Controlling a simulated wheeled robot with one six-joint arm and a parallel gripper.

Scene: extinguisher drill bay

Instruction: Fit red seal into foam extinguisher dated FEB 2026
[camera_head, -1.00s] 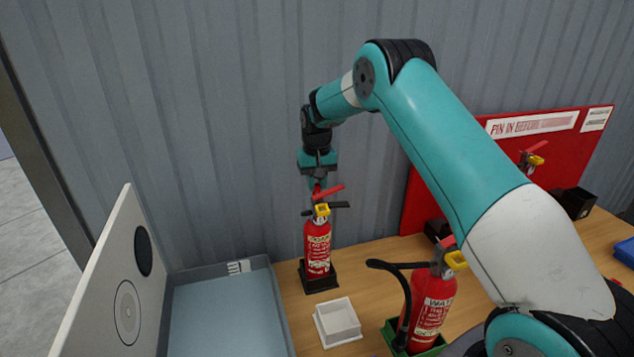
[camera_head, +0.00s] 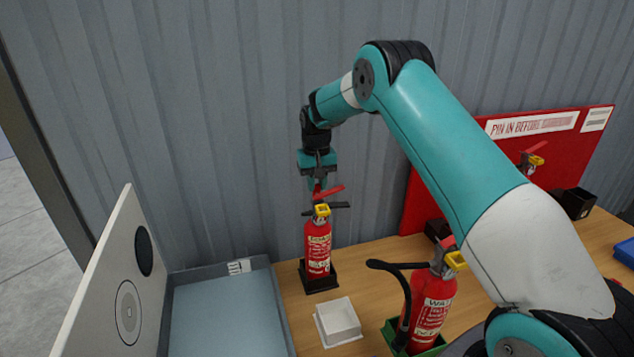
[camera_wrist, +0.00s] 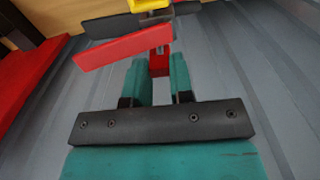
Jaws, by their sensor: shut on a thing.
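The foam extinguisher (camera_head: 318,255) is red and stands upright in a black holder on the bench, its label partly readable as foam. Its date is too small to read. Its yellow part (camera_head: 321,210), red lever and black handle are at the top. My gripper (camera_head: 318,188) points down just above and behind the lever. In the wrist view my gripper (camera_wrist: 159,80) has its two teal fingers shut on a small red piece, the red seal (camera_wrist: 159,66). The seal's far end lies close to the red lever (camera_wrist: 122,46); I cannot tell whether they touch.
A second red extinguisher (camera_head: 432,312), apparently water, stands in a green holder at the right. A small white tray (camera_head: 338,322) lies in front of the foam one. A grey bin (camera_head: 262,290) is at the left. A red board (camera_head: 570,150) stands behind at the right.

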